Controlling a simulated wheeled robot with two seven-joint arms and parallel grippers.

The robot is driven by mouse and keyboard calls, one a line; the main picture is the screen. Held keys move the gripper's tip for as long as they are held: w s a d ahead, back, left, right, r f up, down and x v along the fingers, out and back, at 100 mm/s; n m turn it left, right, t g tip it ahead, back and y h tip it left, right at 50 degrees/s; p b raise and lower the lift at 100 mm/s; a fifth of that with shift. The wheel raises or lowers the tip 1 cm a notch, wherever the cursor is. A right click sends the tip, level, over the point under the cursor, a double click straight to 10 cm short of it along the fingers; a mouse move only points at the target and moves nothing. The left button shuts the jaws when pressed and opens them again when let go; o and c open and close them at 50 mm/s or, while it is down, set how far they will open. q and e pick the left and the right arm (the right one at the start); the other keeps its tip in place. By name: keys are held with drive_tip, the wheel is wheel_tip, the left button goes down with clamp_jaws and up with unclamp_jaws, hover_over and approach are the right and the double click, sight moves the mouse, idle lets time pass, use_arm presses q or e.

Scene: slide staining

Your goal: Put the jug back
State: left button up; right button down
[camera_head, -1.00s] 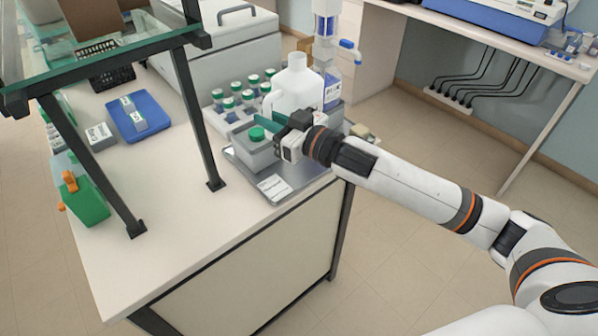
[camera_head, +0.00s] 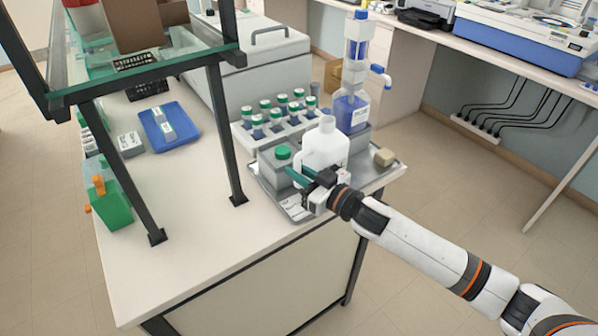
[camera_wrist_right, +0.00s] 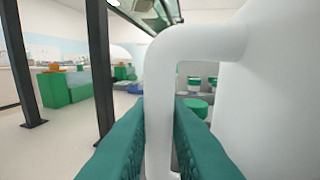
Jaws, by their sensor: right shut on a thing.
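The white jug (camera_head: 326,148) is upright above or on the grey metal tray (camera_head: 385,178) at the counter's right end. My right gripper (camera_head: 303,177) is shut on the jug's handle. In the right wrist view the handle (camera_wrist_right: 160,110) runs down between the two green fingers (camera_wrist_right: 160,135), with the jug's white body (camera_wrist_right: 270,80) on the right. The jug's base is partly hidden by my gripper, so I cannot tell whether it touches the tray. My left gripper is not in view.
A grey block with a green cap (camera_head: 283,153) stands left of the jug. A rack of green-capped bottles (camera_head: 277,117) is behind it, and a blue-liquid bottle (camera_head: 351,110) behind right. A beige block (camera_head: 384,157) lies on the tray's right. A glass shelf's dark post (camera_head: 225,135) stands left.

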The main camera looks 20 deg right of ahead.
drive_tip(key=c, duration=1.4)
unclamp_jaws()
drive_tip(key=shift+f, duration=0.1)
drive_tip(key=shift+s, duration=0.15)
drive_tip(key=shift+b+v, duration=1.05)
drive_tip(key=shift+v, duration=4.85)
